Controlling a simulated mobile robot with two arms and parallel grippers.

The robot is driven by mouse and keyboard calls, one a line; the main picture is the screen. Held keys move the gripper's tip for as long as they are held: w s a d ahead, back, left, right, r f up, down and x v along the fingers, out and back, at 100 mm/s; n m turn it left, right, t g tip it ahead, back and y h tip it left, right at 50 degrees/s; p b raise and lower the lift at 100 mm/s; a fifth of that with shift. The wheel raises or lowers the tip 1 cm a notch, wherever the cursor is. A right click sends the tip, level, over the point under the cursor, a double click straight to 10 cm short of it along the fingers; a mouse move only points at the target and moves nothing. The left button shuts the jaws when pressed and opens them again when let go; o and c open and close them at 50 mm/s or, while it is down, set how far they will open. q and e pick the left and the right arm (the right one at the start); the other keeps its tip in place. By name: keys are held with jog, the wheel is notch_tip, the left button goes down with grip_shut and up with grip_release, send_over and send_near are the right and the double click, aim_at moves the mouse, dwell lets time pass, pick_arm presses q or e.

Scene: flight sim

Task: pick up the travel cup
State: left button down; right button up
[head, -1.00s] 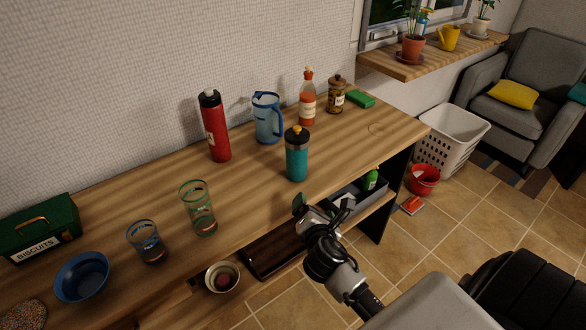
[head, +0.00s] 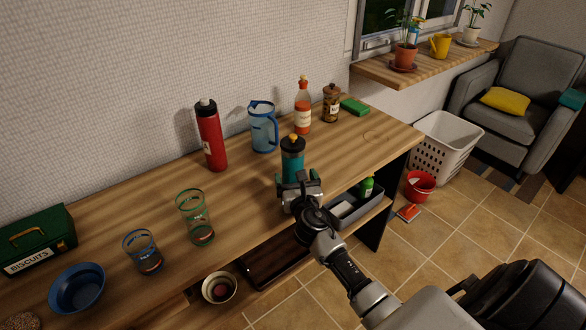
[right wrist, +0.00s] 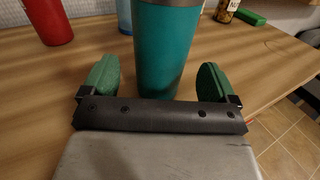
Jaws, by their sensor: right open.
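The travel cup (head: 292,160) is teal with a dark lid and an orange-yellow top. It stands upright on the wooden counter, near its front edge. My right gripper (head: 298,184) is at the front of the cup, low on its body. In the right wrist view the cup (right wrist: 166,50) stands between the two green finger pads of the right gripper (right wrist: 160,78), with a gap on each side. The jaws are open and the cup's top is cut off in that view. My left gripper is not in view.
A red bottle (head: 210,135), a blue pitcher (head: 263,130) and a sauce bottle (head: 303,110) stand behind the cup. A green-rimmed glass (head: 195,218) is to the left. Below the counter are a grey bin (head: 355,206) and a bowl (head: 219,288).

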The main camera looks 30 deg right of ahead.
aim_at(293, 168)
jog(key=x, duration=0.4)
jog(key=shift+w, duration=0.1)
jog(key=c, duration=1.1)
jog(key=shift+c, duration=0.9)
jog(key=shift+r, duration=0.1)
